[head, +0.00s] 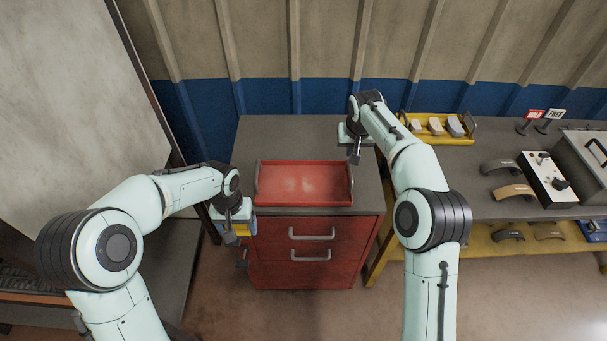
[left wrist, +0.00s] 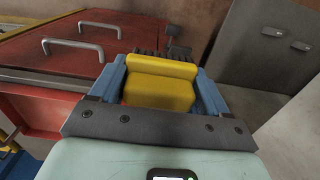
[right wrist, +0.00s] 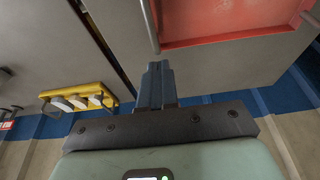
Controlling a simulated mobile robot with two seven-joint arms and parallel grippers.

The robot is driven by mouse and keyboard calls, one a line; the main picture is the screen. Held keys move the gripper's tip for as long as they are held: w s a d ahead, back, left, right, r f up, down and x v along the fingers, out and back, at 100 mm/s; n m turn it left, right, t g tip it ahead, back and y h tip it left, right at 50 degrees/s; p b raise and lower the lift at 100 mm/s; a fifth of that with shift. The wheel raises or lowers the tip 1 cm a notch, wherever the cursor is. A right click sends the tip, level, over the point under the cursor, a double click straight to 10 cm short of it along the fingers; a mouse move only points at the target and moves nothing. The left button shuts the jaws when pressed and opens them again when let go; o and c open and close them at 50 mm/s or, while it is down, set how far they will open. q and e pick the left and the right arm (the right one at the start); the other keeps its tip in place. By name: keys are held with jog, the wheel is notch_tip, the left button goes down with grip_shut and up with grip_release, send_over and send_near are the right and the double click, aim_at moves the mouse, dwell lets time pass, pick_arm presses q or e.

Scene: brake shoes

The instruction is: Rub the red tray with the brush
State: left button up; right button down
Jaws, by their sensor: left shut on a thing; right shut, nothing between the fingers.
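The red tray (head: 303,184) lies on the grey top of the red drawer cabinet, and its inside is empty with paler worn patches. Part of it also shows in the right wrist view (right wrist: 215,22). My left gripper (head: 238,232) is left of and below the tray, beside the cabinet's front left corner. It is shut on the brush, whose yellow body (left wrist: 160,85) sits between the blue fingers with dark bristles at its far end. My right gripper (head: 356,150) is shut and empty, above the cabinet top near the tray's back right corner; its fingers also show in the right wrist view (right wrist: 155,85).
A yellow tray (head: 440,128) with several pale blocks stands on the bench at right. Curved brake shoes (head: 513,192) and a white control box (head: 546,182) lie further right. The drawer cabinet (head: 310,270) has metal handles. A corrugated wall closes the back.

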jog(key=shift+s+f, duration=0.15)
jog(key=shift+f, duration=2.2)
jog(key=shift+f, duration=0.6)
jog(key=shift+r, duration=0.15)
jog(key=shift+r, duration=2.9)
jog(key=shift+r, duration=0.1)
jog(key=v, duration=1.1)
jog(key=shift+r, duration=0.35)
jog(key=shift+s, duration=0.25)
